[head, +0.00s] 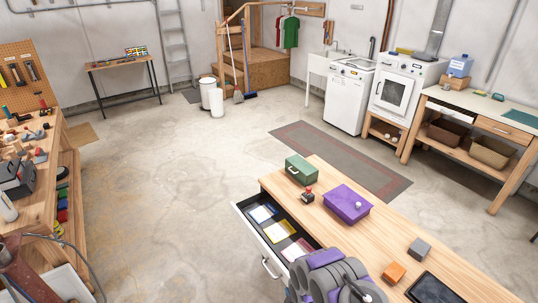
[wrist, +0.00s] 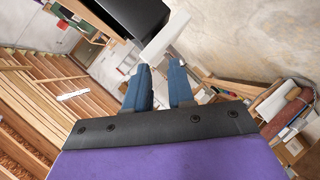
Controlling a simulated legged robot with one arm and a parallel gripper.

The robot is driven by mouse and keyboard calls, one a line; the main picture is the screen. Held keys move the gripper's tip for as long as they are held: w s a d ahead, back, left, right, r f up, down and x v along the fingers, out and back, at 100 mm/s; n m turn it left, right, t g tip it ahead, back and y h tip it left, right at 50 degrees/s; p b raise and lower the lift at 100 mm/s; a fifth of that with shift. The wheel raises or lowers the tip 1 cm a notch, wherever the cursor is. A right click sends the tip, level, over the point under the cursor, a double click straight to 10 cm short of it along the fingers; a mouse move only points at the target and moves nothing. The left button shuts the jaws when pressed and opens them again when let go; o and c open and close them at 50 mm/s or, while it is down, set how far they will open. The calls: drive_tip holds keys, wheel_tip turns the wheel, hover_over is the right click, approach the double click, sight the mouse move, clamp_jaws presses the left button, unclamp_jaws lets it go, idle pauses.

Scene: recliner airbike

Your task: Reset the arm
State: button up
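My gripper (wrist: 160,68) shows in the wrist view as two blue fingers pointing away from the camera. A narrow gap runs between them and nothing is held in it. Beyond the fingertips are a white bar-like piece and a dark panel, apart from the fingers as far as I can tell. In the head view my purple and grey arm shows folded at the bottom, in front of the wooden workbench (head: 458,272). The fingers cannot be made out in the head view.
The bench's drawer (head: 245,222) is open and holds coloured items. A green box (head: 300,170), a purple box (head: 346,204), an orange block (head: 394,272), a grey block (head: 419,247) and a black tablet (head: 435,290) lie on top. The concrete floor (head: 170,180) to the left is clear.

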drive_tip(key=w+d+r+m+g+h, duration=0.2)
drive_tip(key=w+d+r, duration=0.2)
drive_tip(key=d+r, duration=0.15)
drive_tip(key=s+d+r+m+g+h+b, duration=0.1)
drive_tip(key=s+d+r+m+g+h, duration=0.2)
drive_tip(key=r, duration=0.5)
drive_tip(key=s+d+r+m+g+b, duration=0.2)
drive_tip(key=d+r+m, duration=0.15)
drive_tip(key=r, duration=0.45)
drive_tip(key=s+a+r+m+g, duration=0.2)
drive_tip(key=s+r, duration=0.4)
drive_tip(key=s, duration=0.6)
drive_tip(key=s+a+r+m+g+y+b, duration=0.1)
drive_tip(key=s+a+r+g, duration=0.1)
drive_tip(key=s+r, duration=0.5)
drive_tip(key=s+a+r+m+g+y+b, duration=0.1)
drive_tip(key=s+r, duration=0.5)
drive_tip(key=s, duration=1.2)
drive_tip(key=a+m+g, duration=0.1)
drive_tip(key=g, duration=0.1)
drive_tip(key=shift+s+a+r+m+g, duration=0.35)
drive_tip(key=shift+s+a+r+g, duration=0.05)
idle(1.6)
